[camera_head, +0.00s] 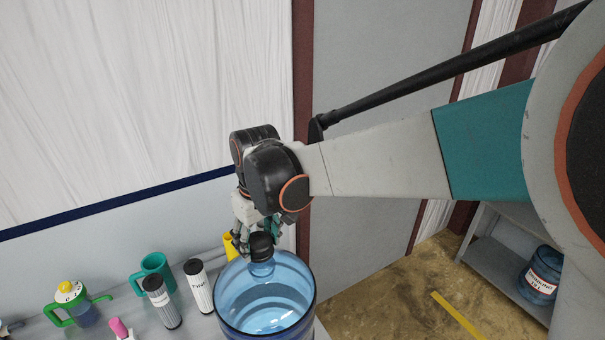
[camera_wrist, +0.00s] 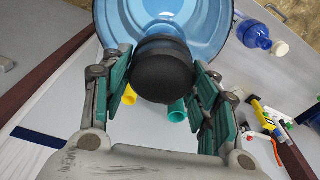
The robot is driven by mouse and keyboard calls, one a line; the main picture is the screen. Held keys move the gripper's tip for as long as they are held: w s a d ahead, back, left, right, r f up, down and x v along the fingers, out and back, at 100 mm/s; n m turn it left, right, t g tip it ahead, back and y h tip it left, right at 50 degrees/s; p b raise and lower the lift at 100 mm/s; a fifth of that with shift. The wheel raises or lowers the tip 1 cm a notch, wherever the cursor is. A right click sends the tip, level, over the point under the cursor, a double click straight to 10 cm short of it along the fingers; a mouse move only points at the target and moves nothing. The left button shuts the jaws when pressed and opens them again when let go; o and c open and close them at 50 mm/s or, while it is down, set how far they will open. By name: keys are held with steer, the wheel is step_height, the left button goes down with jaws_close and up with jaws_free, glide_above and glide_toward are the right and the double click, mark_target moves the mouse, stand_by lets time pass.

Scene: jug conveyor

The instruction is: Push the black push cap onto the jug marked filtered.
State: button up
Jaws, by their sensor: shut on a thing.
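A large clear blue jug (camera_head: 265,305) stands at the lower middle of the head view; no marking on it can be read from here. It also fills the top of the wrist view (camera_wrist: 112,25). The black push cap (camera_head: 261,246) is at the top of the jug's neck, and in the wrist view (camera_wrist: 163,72) it covers much of the neck. I cannot tell whether it is fully seated. My gripper (camera_head: 258,228) is shut on the cap, with its green-padded fingers on either side of it in the wrist view (camera_wrist: 160,80).
Another labelled blue jug (camera_head: 541,274) sits on a low shelf at right. A wall stands close behind the bench.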

steer(key=shift+s+f+b, duration=0.1)
steer(key=shift+f+b, duration=1.45)
steer(key=shift+f, duration=0.15)
stand_by(1.1)
steer(key=o, duration=0.8)
steer(key=o, duration=0.5)
steer(key=shift+o, duration=0.2)
steer(key=shift+r, duration=0.15)
steer(key=shift+r+p, duration=2.35)
steer(key=shift+r, duration=1.6)
